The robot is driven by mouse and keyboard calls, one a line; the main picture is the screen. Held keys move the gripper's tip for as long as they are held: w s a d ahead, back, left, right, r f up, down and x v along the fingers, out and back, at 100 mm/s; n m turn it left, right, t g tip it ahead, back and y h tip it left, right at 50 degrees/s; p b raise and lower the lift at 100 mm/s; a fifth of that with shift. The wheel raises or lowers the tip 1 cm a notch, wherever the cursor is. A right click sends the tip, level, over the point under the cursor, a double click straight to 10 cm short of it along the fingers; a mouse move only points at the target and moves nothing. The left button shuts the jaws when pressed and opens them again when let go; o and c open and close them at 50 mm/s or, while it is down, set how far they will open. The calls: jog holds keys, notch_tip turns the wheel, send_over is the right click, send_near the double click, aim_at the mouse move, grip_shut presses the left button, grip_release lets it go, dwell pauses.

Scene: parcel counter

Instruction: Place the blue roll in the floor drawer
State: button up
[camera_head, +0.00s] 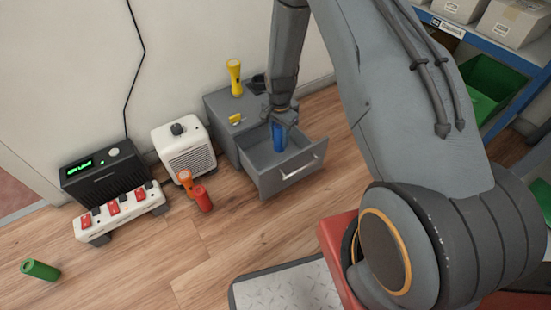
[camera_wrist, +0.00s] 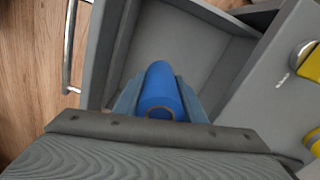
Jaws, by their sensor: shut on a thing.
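The blue roll (camera_head: 279,136) is upright in my gripper (camera_head: 279,117), over the open floor drawer. My gripper is shut on it. In the wrist view the blue roll (camera_wrist: 160,88) sits between the two fingers of my gripper (camera_wrist: 158,100), with the drawer interior behind it. The floor drawer (camera_head: 284,185) is pulled out of a low grey cabinet (camera_head: 222,103) and has a metal handle on its front. The drawer (camera_wrist: 97,65) looks empty apart from the roll. I cannot tell whether the roll touches the drawer bottom.
A yellow flashlight (camera_head: 235,78) stands on the cabinet. A white heater (camera_head: 185,147), a black radio (camera_head: 103,176) and a white power strip (camera_head: 122,211) stand left. An orange flashlight (camera_head: 185,180), red roll (camera_head: 203,198) and green roll (camera_head: 40,270) are on the floor.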

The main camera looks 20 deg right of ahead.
notch_tip(320, 180, down, 10)
jog(key=b, duration=0.4)
jog(key=shift+f, duration=0.2)
jog(key=o, duration=1.1)
jog(key=shift+o, duration=0.2)
jog(key=shift+r, duration=0.1)
